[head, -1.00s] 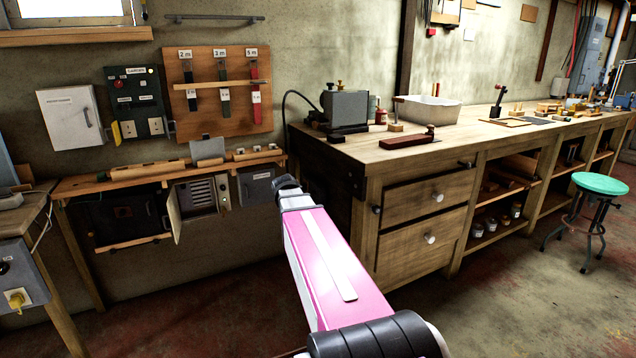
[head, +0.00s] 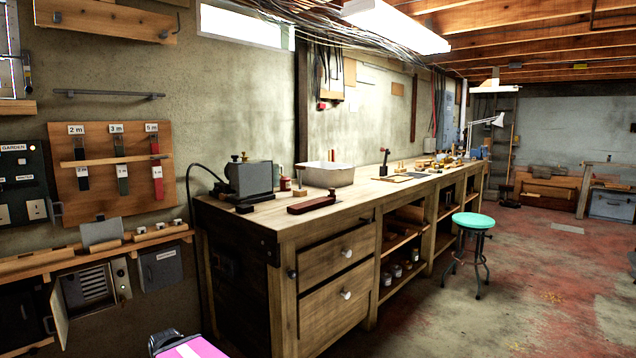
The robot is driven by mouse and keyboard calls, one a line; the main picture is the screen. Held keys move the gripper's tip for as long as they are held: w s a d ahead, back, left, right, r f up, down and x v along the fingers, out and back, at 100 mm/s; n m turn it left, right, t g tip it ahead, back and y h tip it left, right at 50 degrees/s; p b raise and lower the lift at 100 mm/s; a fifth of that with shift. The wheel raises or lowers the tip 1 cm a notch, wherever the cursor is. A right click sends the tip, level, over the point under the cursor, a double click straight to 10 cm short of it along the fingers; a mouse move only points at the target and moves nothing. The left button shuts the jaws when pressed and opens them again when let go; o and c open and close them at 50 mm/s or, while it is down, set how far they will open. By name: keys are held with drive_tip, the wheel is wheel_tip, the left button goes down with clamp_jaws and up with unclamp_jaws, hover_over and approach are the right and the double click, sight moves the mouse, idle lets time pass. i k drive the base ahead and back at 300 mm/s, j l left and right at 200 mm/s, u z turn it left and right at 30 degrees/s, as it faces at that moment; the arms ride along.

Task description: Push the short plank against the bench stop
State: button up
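The long wooden workbench (head: 345,217) runs along the wall from the middle of the head view into the distance. Several small wooden pieces (head: 437,161) lie on its far part, too small to tell whether one is the short plank or the bench stop. A dark red-brown block-like tool (head: 311,204) lies near the bench's near front edge. Only a pink link of my arm shows at the bottom edge. My gripper is not in view.
A green-topped stool (head: 473,220) stands on the floor in front of the bench. A white basin (head: 328,174) and a grey machine (head: 247,180) are on the bench top. Open floor (head: 540,270) lies to the right of the stool.

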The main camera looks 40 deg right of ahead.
sight(305, 205)
drive_tip(key=k+l+z, duration=0.1)
drive_tip(key=l+z, duration=0.25)
drive_tip(key=l, duration=0.45)
drive_tip(key=l+z, duration=0.3)
drive_tip(key=l, duration=0.5)
drive_tip(key=k+l+z, duration=0.1)
drive_tip(key=l, duration=0.3)
drive_tip(key=k+l+z, duration=0.15)
drive_tip(key=l, duration=0.25)
drive_tip(key=l+z, duration=0.1)
drive_tip(key=l, duration=0.3)
drive_tip(key=i+j, duration=0.2)
drive_tip(key=j, duration=0.2)
